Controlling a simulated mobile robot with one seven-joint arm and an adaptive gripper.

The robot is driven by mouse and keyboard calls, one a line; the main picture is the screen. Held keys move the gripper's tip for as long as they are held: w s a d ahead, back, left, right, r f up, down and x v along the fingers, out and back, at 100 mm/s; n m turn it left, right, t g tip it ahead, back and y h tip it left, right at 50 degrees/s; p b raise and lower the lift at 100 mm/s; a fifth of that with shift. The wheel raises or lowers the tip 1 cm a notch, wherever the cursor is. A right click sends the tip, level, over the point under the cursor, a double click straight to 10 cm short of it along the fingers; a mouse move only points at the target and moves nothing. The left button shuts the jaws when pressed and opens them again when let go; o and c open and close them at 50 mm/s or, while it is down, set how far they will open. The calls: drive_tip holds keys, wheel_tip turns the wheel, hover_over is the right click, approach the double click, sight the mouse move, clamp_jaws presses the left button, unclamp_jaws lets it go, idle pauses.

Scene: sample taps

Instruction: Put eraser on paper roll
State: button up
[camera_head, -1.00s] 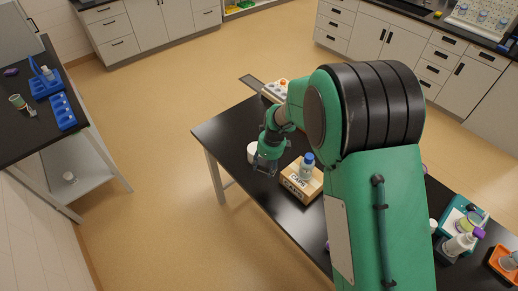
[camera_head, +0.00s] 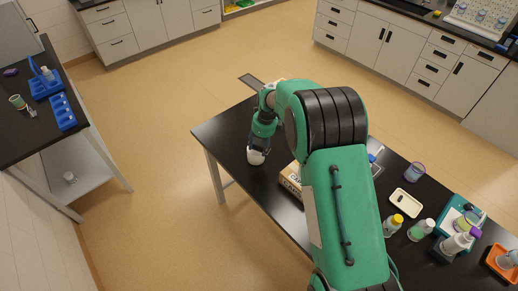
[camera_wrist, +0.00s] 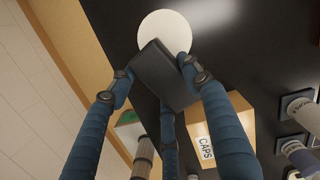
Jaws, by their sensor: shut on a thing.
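The paper roll (camera_head: 256,158) is a white, round thing standing near the left edge of the black table. In the wrist view its pale round top (camera_wrist: 165,27) shows in part past the eraser. The eraser (camera_wrist: 164,76) is a dark grey block, tilted in the picture and overlapping the near side of the roll. My gripper (camera_wrist: 160,78) has its blue fingers shut on the eraser. In the head view my gripper (camera_head: 259,146) is right at the roll. I cannot tell whether the eraser touches the roll's top.
A cardboard CAPS box (camera_wrist: 222,128) stands close to the roll. Bottles (camera_wrist: 298,107) stand beyond it.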

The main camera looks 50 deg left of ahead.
sight(259, 149)
drive_tip(key=shift+w+a, duration=0.3)
drive_tip(key=shift+a, duration=0.2)
drive_tip(key=shift+f, duration=0.1)
drive_tip(key=shift+f+p, duration=0.35)
drive_tip(key=shift+f, duration=1.35)
drive_tip(key=shift+f, duration=0.15)
drive_tip(key=o, duration=1.1)
drive_tip(key=shift+o, duration=0.2)
drive_tip(key=shift+w+d+r+b, duration=0.1)
drive_tip(key=shift+d+r+b, duration=0.15)
drive_tip(key=shift+r, duration=1.75)
drive_tip(key=shift+w+d+r+b, duration=0.15)
drive_tip(key=shift+d+r, duration=0.15)
drive_tip(key=shift+r, duration=1.75)
drive_tip(key=shift+w+d+r+b, duration=0.1)
drive_tip(key=shift+d+r+b, duration=0.15)
drive_tip(key=shift+r, duration=1.75)
drive_tip(key=shift+d+r, duration=0.1)
